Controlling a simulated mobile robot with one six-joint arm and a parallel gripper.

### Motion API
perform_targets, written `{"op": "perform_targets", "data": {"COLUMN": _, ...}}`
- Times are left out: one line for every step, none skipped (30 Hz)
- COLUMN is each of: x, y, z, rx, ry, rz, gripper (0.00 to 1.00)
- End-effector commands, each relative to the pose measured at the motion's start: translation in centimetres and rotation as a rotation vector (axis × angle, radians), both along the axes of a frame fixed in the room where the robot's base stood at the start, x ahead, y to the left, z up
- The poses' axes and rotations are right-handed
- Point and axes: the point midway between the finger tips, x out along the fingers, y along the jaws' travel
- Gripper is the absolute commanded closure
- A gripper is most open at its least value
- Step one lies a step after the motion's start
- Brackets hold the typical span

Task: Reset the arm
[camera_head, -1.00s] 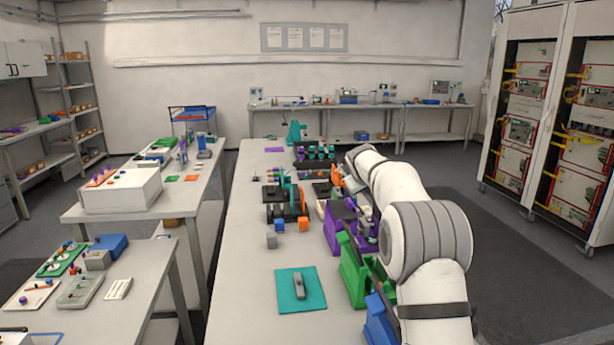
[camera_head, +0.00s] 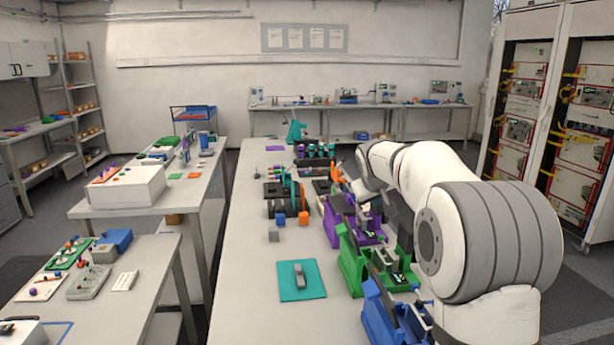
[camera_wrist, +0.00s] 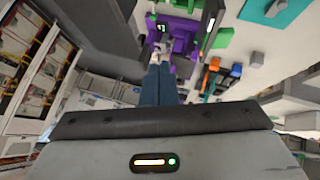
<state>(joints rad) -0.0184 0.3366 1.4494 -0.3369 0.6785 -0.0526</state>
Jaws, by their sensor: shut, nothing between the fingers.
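My white arm (camera_head: 420,170) reaches along the right side of the long bench and bends over the coloured fixtures. My gripper (camera_wrist: 160,68) shows in the wrist view with its dark blue fingers together and nothing between them. The fingertips overlap a purple fixture (camera_wrist: 182,35) in that view; I cannot tell whether they touch it. In the head view the gripper is mostly hidden behind or among the arm links.
Purple (camera_head: 345,222), green (camera_head: 350,262) and blue (camera_head: 380,318) fixtures line the bench's right edge, close to my arm. A teal mat (camera_head: 287,292) holds a grey part. Cycler cabinets (camera_head: 530,120) stand at right. The bench's left strip is clear.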

Motion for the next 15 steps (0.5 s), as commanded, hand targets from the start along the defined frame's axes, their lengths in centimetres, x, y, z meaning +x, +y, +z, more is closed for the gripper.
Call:
{"op": "perform_targets", "data": {"x": -2.4, "y": 0.0, "z": 0.4, "rx": 0.019, "ry": 0.017, "rz": -0.011, "gripper": 1.00}}
{"op": "perform_targets", "data": {"x": -3.9, "y": 0.1, "z": 0.3, "rx": 0.030, "ry": 0.032, "rz": -0.018, "gripper": 1.00}}
{"op": "perform_targets", "data": {"x": -6.1, "y": 0.1, "z": 0.3, "rx": 0.048, "ry": 0.053, "rz": -0.029, "gripper": 1.00}}
{"op": "perform_targets", "data": {"x": -7.8, "y": 0.2, "z": 0.1, "rx": 0.061, "ry": 0.068, "rz": -0.037, "gripper": 1.00}}
{"op": "perform_targets", "data": {"x": -9.5, "y": 0.3, "z": -0.1, "rx": 0.075, "ry": 0.084, "rz": -0.045, "gripper": 1.00}}
{"op": "perform_targets", "data": {"x": -11.7, "y": 0.4, "z": -0.4, "rx": 0.092, "ry": 0.107, "rz": -0.057, "gripper": 1.00}}
{"op": "perform_targets", "data": {"x": -13.4, "y": 0.5, "z": -0.6, "rx": 0.106, "ry": 0.122, "rz": -0.065, "gripper": 1.00}}
{"op": "perform_targets", "data": {"x": -15.1, "y": 0.6, "z": -0.9, "rx": 0.119, "ry": 0.137, "rz": -0.074, "gripper": 1.00}}
{"op": "perform_targets", "data": {"x": -17.5, "y": 0.7, "z": -1.5, "rx": 0.137, "ry": 0.161, "rz": -0.085, "gripper": 1.00}}
{"op": "perform_targets", "data": {"x": -19.2, "y": 0.8, "z": -1.9, "rx": 0.150, "ry": 0.176, "rz": -0.094, "gripper": 1.00}}
{"op": "perform_targets", "data": {"x": -21.0, "y": 0.9, "z": -2.3, "rx": 0.164, "ry": 0.193, "rz": -0.102, "gripper": 1.00}}
{"op": "perform_targets", "data": {"x": -23.3, "y": 1.1, "z": -3.0, "rx": 0.181, "ry": 0.215, "rz": -0.113, "gripper": 1.00}}
{"op": "perform_targets", "data": {"x": -25.1, "y": 1.2, "z": -3.5, "rx": 0.194, "ry": 0.231, "rz": -0.120, "gripper": 1.00}}
{"op": "perform_targets", "data": {"x": -26.8, "y": 1.4, "z": -4.1, "rx": 0.207, "ry": 0.247, "rz": -0.129, "gripper": 1.00}}
{"op": "perform_targets", "data": {"x": -29.1, "y": 1.6, "z": -4.9, "rx": 0.224, "ry": 0.270, "rz": -0.140, "gripper": 1.00}}
